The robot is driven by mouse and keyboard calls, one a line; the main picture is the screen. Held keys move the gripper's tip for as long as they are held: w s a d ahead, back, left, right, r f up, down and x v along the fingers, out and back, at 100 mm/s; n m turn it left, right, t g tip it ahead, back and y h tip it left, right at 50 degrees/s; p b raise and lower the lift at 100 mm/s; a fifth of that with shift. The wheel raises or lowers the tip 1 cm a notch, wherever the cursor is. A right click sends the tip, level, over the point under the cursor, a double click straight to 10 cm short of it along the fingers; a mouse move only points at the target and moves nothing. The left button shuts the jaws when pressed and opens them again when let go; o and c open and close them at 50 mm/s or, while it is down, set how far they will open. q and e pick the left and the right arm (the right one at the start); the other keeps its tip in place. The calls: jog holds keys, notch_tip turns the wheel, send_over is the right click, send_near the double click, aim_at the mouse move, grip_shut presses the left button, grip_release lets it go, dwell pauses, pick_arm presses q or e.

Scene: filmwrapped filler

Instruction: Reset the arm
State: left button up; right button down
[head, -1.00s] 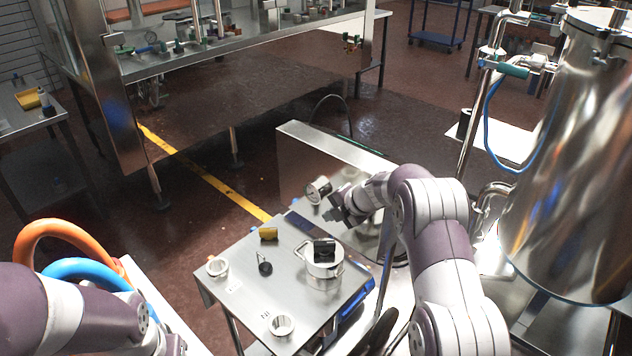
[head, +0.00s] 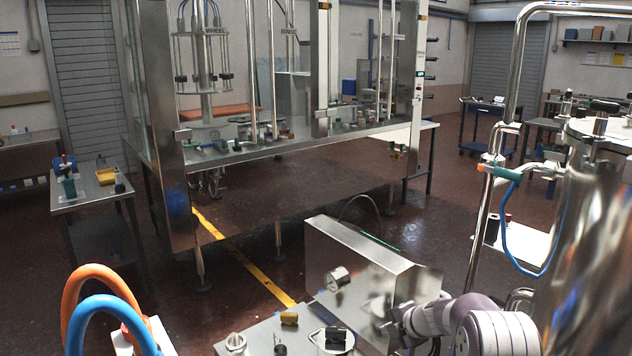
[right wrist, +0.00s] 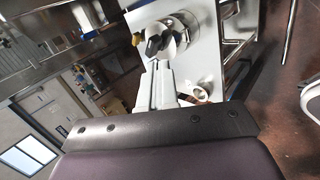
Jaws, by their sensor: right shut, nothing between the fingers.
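My right arm comes in at the lower right of the head view. Its gripper (head: 384,324) is in the air to the right of the small steel table (head: 262,328). In the right wrist view the gripper's pale fingers (right wrist: 153,70) are together, with nothing between them. They point toward a steel pot with a black item on it (right wrist: 178,38), which lies beyond the tips. My left arm and gripper are outside the head view.
The table holds a yellow item (head: 289,318), a small metal cup (head: 236,342) and a black item on the pot (head: 335,334). A large steel tank (head: 590,230) bounds the right; orange and blue hoses (head: 95,300) rise at left.

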jog(key=s+d+f+m+g+h, duration=0.1)
jog(key=s+d+m+h, duration=0.2)
jog(key=s+m, duration=0.4)
jog(key=s+d+f+m+g+h, duration=0.1)
jog(key=s+d+m+h, duration=0.2)
jog(key=s+m, duration=0.45)
jog(key=s+a+r+m+g, duration=0.1)
jog(key=s+a+m, duration=0.1)
jog(key=s, duration=0.5)
jog(key=s+a+r+m+g+y, duration=0.1)
jog(key=s+m, duration=0.3)
jog(key=s, duration=0.4)
jog(key=s+a+r+m+g, duration=0.2)
jog(key=s+a+r+m, duration=0.1)
jog(key=s, duration=0.5)
jog(key=shift+a+r+y, duration=0.25)
jog(key=shift+a+y, duration=0.1)
jog(key=shift+y, duration=0.05)
jog(key=shift+s, duration=0.15)
